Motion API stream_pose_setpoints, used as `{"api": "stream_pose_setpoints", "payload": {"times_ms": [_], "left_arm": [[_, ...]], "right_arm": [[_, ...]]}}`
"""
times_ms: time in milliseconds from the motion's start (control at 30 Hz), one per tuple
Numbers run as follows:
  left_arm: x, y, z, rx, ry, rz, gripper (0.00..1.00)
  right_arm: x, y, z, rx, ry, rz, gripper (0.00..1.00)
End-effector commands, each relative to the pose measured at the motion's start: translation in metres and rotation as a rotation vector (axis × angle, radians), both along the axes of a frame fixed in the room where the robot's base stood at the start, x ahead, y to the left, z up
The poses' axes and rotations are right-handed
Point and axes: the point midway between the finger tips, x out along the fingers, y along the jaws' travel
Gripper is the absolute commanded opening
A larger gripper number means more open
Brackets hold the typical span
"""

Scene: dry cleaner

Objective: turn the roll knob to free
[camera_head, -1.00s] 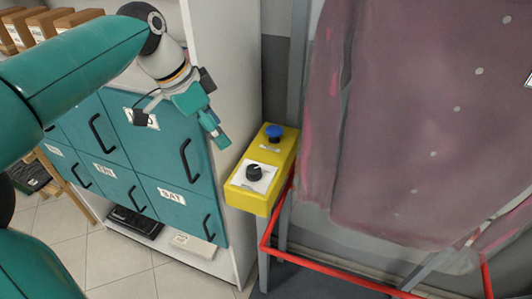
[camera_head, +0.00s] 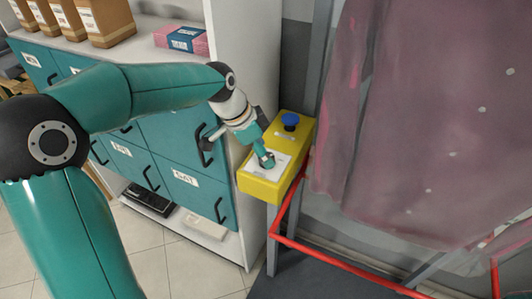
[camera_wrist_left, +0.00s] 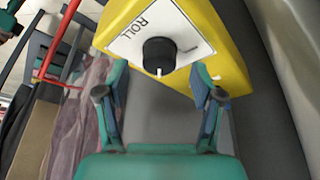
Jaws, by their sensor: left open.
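The black roll knob (camera_wrist_left: 159,55) sits on a white label plate (camera_wrist_left: 190,22) marked ROLL, on the yellow control box (camera_head: 258,190). A white mark on the knob points toward the gripper side in the left wrist view. My left gripper (camera_wrist_left: 160,88) is open, with one finger on each side below the knob in that view. In the head view my left gripper (camera_head: 268,160) is over the label plate and hides the knob. I cannot tell whether the fingers touch it. My right gripper is not in view.
A blue mushroom button (camera_head: 290,120) stands on the box behind the plate. A red rail (camera_head: 340,263) runs below, and a purplish garment (camera_head: 400,120) hangs to the right. Teal drawers (camera_head: 185,150) with black handles are on the left. Cardboard boxes (camera_head: 105,20) stand above them.

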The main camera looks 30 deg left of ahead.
Motion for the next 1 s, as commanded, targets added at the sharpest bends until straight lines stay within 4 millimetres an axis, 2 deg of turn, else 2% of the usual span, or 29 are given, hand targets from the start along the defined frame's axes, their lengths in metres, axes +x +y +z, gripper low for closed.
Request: {"api": "stream_pose_setpoints", "payload": {"times_ms": [200,533,567,900,1000], "left_arm": [[0.006,-0.005,-0.019,0.000,0.001,0.000,0.67],[0.007,-0.006,-0.022,0.000,0.000,-0.001,0.67],[0.007,-0.006,-0.022,0.000,0.000,-0.001,0.63],[0.007,-0.006,-0.021,0.001,-0.001,-0.002,0.07],[0.007,-0.006,-0.021,0.001,-0.001,0.000,0.07]], "right_arm": [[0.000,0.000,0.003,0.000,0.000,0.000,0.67],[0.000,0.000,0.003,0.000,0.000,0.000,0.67],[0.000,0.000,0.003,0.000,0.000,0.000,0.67],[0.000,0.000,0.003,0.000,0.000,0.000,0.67],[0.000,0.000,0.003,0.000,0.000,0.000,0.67]]}}
